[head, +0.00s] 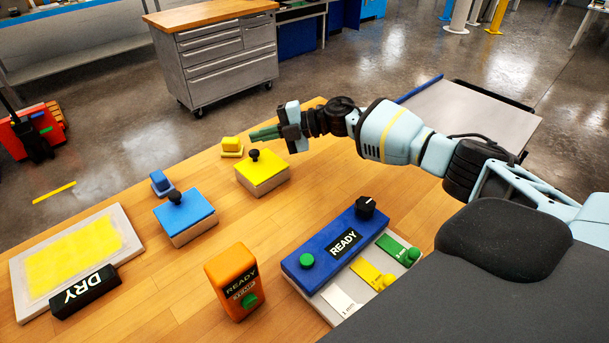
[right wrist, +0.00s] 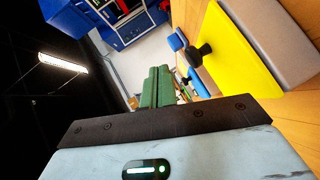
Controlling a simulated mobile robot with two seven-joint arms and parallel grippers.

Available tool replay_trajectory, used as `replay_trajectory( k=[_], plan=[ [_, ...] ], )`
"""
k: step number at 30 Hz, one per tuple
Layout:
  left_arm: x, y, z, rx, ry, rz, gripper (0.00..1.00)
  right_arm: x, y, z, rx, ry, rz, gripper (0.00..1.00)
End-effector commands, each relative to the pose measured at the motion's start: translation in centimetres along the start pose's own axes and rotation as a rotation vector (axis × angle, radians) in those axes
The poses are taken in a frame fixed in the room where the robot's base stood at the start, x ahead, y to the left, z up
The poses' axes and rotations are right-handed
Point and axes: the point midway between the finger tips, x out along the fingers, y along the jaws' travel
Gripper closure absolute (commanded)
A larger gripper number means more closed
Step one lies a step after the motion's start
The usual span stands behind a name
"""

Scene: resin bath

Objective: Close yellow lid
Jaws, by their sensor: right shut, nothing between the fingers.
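The yellow lid (head: 265,170) with a black knob (head: 254,154) lies flat on a light box near the far edge of the wooden table. The lid (right wrist: 240,50) also fills the upper right of the right wrist view, its knob (right wrist: 198,55) pointing left there. I see no clear gap between lid and box. My right gripper (head: 252,134) is shut and empty, its green fingers just behind and above the lid, apparently apart from it. The green fingers (right wrist: 158,85) are together in the right wrist view. My left gripper is not in view.
A blue-lidded box (head: 187,215) stands left of the yellow one. Small yellow (head: 232,145) and blue (head: 160,182) blocks sit behind the boxes. An orange timer (head: 229,272), a blue READY panel (head: 310,262) and a DRY tray (head: 132,250) stand nearer. Bare wood lies between them.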

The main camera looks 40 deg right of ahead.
Motion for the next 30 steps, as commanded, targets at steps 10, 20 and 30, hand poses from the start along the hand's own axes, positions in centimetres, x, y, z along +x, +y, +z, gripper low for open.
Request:
replay_trajectory(
  k=[10,20,30],
  plan=[
    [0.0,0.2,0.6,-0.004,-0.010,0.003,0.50,1.7,-0.5,1.9,0.069,0.001,-0.063,1.00],
    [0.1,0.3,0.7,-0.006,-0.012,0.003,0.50,2.0,-0.6,2.2,0.066,0.001,-0.061,1.00],
    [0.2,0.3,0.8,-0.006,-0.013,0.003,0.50,1.9,-0.6,2.2,0.066,0.001,-0.061,1.00]
  ],
)
